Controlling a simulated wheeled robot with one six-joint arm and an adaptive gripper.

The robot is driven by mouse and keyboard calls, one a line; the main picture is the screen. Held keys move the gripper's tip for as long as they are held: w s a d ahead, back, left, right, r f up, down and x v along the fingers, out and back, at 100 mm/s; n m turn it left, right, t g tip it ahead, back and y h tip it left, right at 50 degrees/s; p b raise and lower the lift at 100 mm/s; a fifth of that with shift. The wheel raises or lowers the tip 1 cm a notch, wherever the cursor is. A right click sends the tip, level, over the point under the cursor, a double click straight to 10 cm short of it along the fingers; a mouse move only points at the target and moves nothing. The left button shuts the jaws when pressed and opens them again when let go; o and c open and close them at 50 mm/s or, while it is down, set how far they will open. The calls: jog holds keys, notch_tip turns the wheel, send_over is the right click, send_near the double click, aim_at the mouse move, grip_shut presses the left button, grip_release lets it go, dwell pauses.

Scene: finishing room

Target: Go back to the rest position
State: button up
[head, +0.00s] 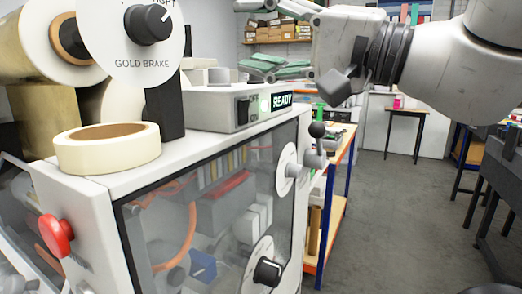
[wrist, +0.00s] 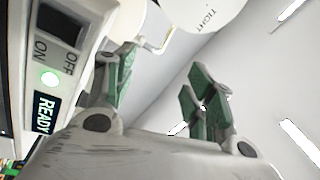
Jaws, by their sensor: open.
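My gripper (head: 246,36) is at the top middle of the head view, pointing left, above and behind the machine's READY box. It is open, its green-padded fingers apart with nothing between them. The wrist view shows the same gripper (wrist: 158,76) with its fingers spread against the pale ceiling. The grey control box (head: 238,105) has a lit green lamp and a READY sign. It also shows close at the left of the wrist view (wrist: 80,75), beside the fingers; I cannot tell the exact gap.
A white machine (head: 90,210) fills the left, with a GOLD BRAKE dial (head: 118,62), a tape roll (head: 108,158), a red button (head: 57,238) and a black-knobbed lever (head: 316,131). A blue-legged workbench (head: 346,178) stands behind it.

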jog(key=w+d+f+n+h, duration=0.2)
jog(key=w+d+f+h, duration=0.35)
jog(key=d+f, duration=0.4)
jog(key=w+d+f+n+h, duration=0.1)
jog(key=w+d+f+h, duration=0.45)
jog(key=d+f, duration=0.45)
jog(key=s+d+f+g+h, duration=0.2)
jog(key=s+d+f+h, duration=0.1)
jog(key=d, duration=0.5)
jog(key=s+d+f+m+g+h, duration=0.1)
jog(key=s+d+f+g+h, duration=0.2)
jog(key=s+d+f, duration=0.2)
jog(key=shift+s+d+f, duration=0.3)
jog(key=shift+s+d, duration=0.3)
jog(key=shift+d, duration=1.25)
